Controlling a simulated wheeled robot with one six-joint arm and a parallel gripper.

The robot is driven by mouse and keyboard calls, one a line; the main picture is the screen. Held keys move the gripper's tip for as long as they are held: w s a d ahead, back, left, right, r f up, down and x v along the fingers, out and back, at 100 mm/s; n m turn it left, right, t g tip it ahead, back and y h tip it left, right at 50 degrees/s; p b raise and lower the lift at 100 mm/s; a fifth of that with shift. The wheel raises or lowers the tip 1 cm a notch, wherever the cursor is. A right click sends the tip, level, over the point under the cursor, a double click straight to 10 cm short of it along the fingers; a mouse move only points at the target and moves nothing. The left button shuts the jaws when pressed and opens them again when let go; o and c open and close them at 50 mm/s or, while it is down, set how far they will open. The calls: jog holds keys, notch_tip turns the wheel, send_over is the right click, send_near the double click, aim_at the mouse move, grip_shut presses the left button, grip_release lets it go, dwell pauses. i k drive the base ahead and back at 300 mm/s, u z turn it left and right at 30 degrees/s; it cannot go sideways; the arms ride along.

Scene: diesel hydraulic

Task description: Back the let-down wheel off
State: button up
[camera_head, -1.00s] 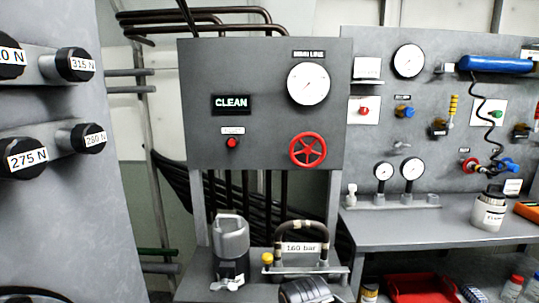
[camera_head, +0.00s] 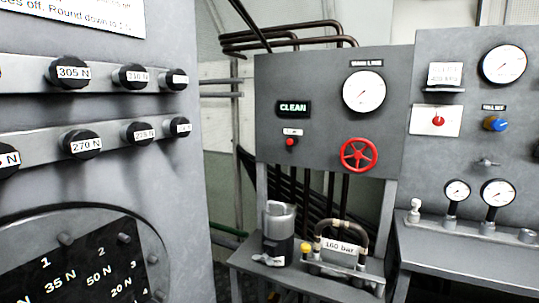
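A red spoked handwheel (camera_head: 359,155) sits on the lower right of a grey panel (camera_head: 325,110), below a round white gauge (camera_head: 364,91). It is the only large wheel I see, and no label naming it the let-down wheel is readable. Nothing touches it. My gripper is not in view.
Below the panel, a bench holds a grey canister (camera_head: 279,232) and a hose loop (camera_head: 341,236) tagged "160 bar". At left, a grey cabinet (camera_head: 190,205) carries several black weights (camera_head: 82,144). A gauge board (camera_head: 467,130) stands at right.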

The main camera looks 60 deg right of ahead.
aim_at(358, 155)
jog(key=u, duration=0.65)
jog(key=k, duration=0.65)
jog(key=z, duration=1.45)
